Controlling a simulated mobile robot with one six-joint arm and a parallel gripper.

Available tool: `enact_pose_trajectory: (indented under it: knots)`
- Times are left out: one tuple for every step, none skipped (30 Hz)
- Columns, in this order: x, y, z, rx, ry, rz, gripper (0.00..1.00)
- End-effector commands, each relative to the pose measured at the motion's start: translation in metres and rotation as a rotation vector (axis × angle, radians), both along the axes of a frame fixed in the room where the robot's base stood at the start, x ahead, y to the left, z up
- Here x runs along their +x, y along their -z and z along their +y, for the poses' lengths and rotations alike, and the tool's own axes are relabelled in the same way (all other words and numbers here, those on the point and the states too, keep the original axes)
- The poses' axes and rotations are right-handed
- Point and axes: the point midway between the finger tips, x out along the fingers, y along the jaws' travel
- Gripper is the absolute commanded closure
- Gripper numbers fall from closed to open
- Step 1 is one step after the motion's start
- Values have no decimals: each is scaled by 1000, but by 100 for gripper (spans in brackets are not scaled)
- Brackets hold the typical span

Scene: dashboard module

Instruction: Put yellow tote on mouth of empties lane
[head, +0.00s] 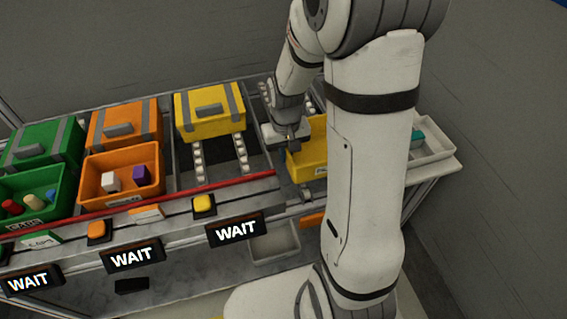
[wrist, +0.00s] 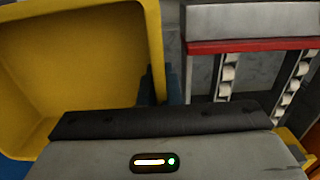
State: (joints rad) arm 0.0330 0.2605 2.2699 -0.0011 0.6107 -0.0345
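The open yellow tote (head: 307,158) is right of the roller lanes, partly hidden behind my arm. In the wrist view its empty inside (wrist: 75,70) fills the upper left. My gripper (head: 291,138) is at the tote's upper left edge and appears shut on its wall. In the wrist view a blue finger part (wrist: 158,88) shows against the tote's right wall. I cannot tell which lane is the empties lane; rollers (head: 311,104) show partly behind my arm at the right.
A lidded yellow tote (head: 209,110) sits at the back of a roller lane (head: 199,165) whose front is bare. Orange (head: 120,172) and green (head: 38,190) open totes with parts stand left. A red bar (head: 180,192) runs along the front. A white tray (head: 432,138) stands right.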

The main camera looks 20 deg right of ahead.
Motion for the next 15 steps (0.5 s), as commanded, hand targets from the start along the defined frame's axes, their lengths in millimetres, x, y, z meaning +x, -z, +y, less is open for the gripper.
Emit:
enact_pose_trajectory:
  knots:
    - [0, 5, 0, 0, 0, 2, 100]
    - [0, 8, 0, 0, 0, 2, 100]
    - [-1, 14, 0, 0, 0, 4, 100]
    - [-1, 19, 0, 0, 0, 5, 100]
    - [-1, 23, 0, 0, 0, 4, 100]
    - [-1, 29, 0, 0, 0, 5, 100]
    - [-1, 33, 0, 0, 0, 4, 100]
    - [0, 35, 0, 0, 1, 2, 100]
    - [0, 36, 0, 0, 1, 1, 100]
    - [0, 36, 0, 0, 1, 0, 100]
    - [0, 36, 0, 0, 1, 0, 100]
    - [0, 35, 0, 0, 1, -1, 100]
    - [0, 35, 0, 0, 1, -1, 100]
    - [0, 35, 0, 0, 1, -1, 100]
    - [0, 36, 0, 0, 1, -1, 100]
